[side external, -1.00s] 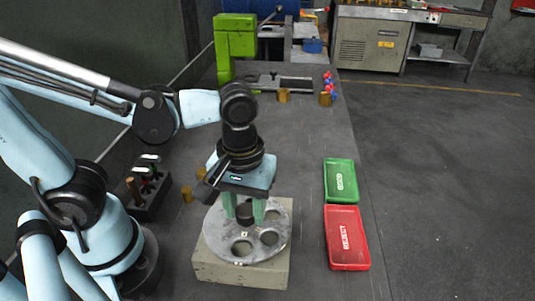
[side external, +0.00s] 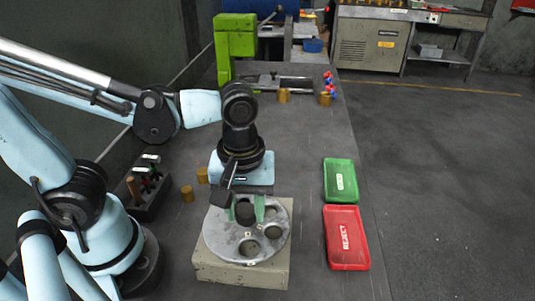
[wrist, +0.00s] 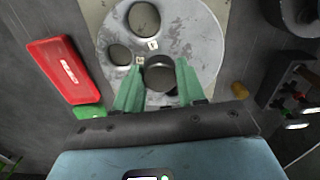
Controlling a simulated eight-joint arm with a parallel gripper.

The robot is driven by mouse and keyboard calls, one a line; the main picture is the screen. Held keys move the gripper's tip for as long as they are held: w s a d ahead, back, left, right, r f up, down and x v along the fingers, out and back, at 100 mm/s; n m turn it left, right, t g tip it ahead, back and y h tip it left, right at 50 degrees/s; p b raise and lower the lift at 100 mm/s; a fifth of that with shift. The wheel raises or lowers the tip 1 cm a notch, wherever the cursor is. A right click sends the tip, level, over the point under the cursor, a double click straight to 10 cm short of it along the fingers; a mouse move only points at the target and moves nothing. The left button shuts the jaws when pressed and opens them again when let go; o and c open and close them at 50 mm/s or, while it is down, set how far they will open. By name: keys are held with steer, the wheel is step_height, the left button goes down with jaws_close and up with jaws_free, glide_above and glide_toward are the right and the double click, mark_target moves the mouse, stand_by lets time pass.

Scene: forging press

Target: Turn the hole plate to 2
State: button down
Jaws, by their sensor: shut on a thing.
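The hole plate (side external: 226,237) is a round grey metal disc with several holes of different sizes, lying flat on a square beige block (side external: 213,264). A dark round knob (side external: 244,213) stands at its centre. My gripper (side external: 245,211) points down with its green fingers on either side of the knob, shut on it. In the wrist view the knob (wrist: 160,76) sits between the green fingers, with the plate (wrist: 195,45) beyond. Small white tags lie near the holes, too small to read surely. My gripper hides part of the plate's far side.
A green tray (side external: 340,181) and a red reject tray (side external: 345,237) lie to the right. Brass cylinders (side external: 187,194) stand on the bench at left, beside a dark tool rack (side external: 148,188). A green machine (side external: 236,45) stands at the back.

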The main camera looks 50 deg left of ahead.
mark_target(246, 210)
steer(key=n, duration=0.4)
steer(key=shift+n, duration=0.3)
steer(key=n, duration=0.4)
steer(key=shift+n, duration=0.3)
steer(key=c, duration=0.6)
jaws_free()
steer(key=shift+c, duration=0.2)
steer(key=shift+r, duration=0.15)
step_height(246, 210, up, 12)
stand_by(0.3)
